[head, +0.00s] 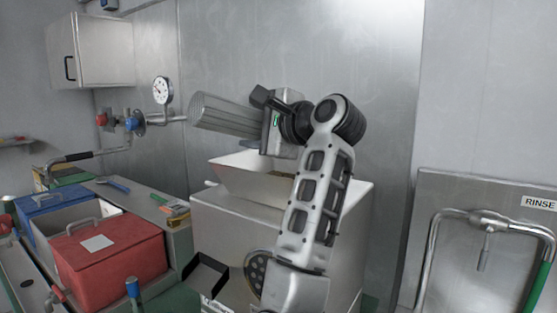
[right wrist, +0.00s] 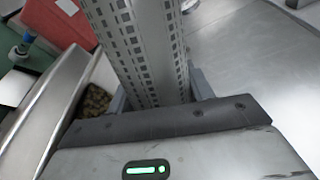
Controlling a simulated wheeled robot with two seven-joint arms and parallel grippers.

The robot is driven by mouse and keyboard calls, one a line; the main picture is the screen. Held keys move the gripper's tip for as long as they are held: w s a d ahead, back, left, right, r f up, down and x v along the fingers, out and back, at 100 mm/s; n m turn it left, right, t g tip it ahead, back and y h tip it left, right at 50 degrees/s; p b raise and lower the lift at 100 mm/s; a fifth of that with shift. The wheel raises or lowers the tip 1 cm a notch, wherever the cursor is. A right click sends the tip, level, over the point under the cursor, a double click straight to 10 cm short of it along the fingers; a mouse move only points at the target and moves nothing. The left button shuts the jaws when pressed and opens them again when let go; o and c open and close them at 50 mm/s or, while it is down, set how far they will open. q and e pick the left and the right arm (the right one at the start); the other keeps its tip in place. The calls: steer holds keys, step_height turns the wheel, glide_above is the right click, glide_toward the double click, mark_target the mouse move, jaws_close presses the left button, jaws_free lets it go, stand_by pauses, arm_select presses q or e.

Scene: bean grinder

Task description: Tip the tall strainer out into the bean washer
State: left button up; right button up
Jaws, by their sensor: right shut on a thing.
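The tall strainer (head: 225,115) is a grey, ribbed, perforated tube. It lies tipped almost onto its side above the bean washer, with its far end pointing left and slightly up in the head view. My right gripper (head: 268,125) is shut on it. The strainer's perforated wall (right wrist: 135,45) also shows between the jaws in the right wrist view. The bean washer (head: 235,225) is a pale metal box with a flared hopper (head: 240,180) below the strainer. Brown beans (right wrist: 97,100) lie in the hopper in the right wrist view. The strainer's inside is hidden. My left gripper is not in view.
A red lidded bin (head: 110,255) and a blue bin (head: 55,200) stand at the left. A pressure gauge (head: 162,90) and pipes stick out from the wall behind the strainer. A rinse station (head: 485,225) with a bent pipe is at the right.

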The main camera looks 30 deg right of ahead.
steer(key=shift+d+r+m, duration=0.2)
steer(key=shift+d+m, duration=0.05)
steer(key=shift+m, duration=0.35)
stand_by(0.3)
stand_by(0.9)
